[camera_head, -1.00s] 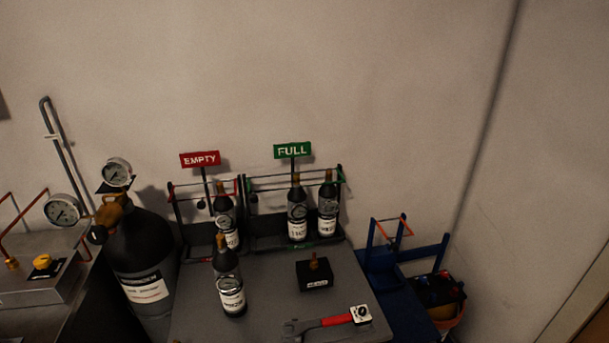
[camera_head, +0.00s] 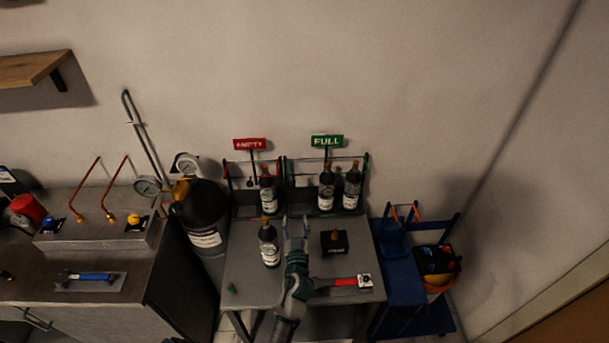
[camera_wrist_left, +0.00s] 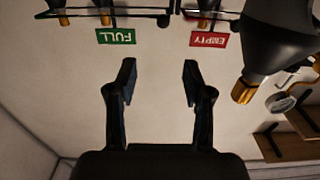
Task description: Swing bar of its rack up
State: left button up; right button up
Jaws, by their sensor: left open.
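The EMPTY rack (camera_head: 227,186), with a red sign (camera_head: 250,144), stands at the back of the grey table and holds one dark bottle (camera_head: 268,190). The FULL rack (camera_head: 289,185), with a green sign (camera_head: 327,141), stands to its right and holds two bottles (camera_head: 326,188). Thin bars cross both racks; their exact position is too small to tell. My left gripper (camera_head: 296,222) is open and empty, in front of the racks. In the left wrist view its fingers (camera_wrist_left: 158,78) are spread, with the inverted FULL sign (camera_wrist_left: 116,36) and EMPTY sign (camera_wrist_left: 209,39) beyond. My right gripper is not in view.
A loose bottle (camera_head: 269,245) stands just left of my gripper. A black block (camera_head: 334,242) and a red-handled wrench (camera_head: 343,282) lie to its right. A large dark cylinder (camera_head: 204,216) stands left of the table (camera_head: 251,300), a blue cart (camera_head: 403,286) right.

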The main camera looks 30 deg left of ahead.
aim_at(292, 183)
pick_arm(q)
jog(key=p+x, duration=0.1)
jog(key=x, duration=1.4)
jog(key=shift+w+a+p, duration=0.2)
jog(key=shift+a+p, duration=0.1)
jog(key=shift+a, duration=0.05)
jog(key=shift+w+a+f, duration=0.1)
jog(key=shift+w+a, duration=0.15)
jog(key=shift+w, duration=0.25)
jog(key=shift+w+a, duration=0.1)
jog(key=shift+a, duration=0.05)
grip_shut()
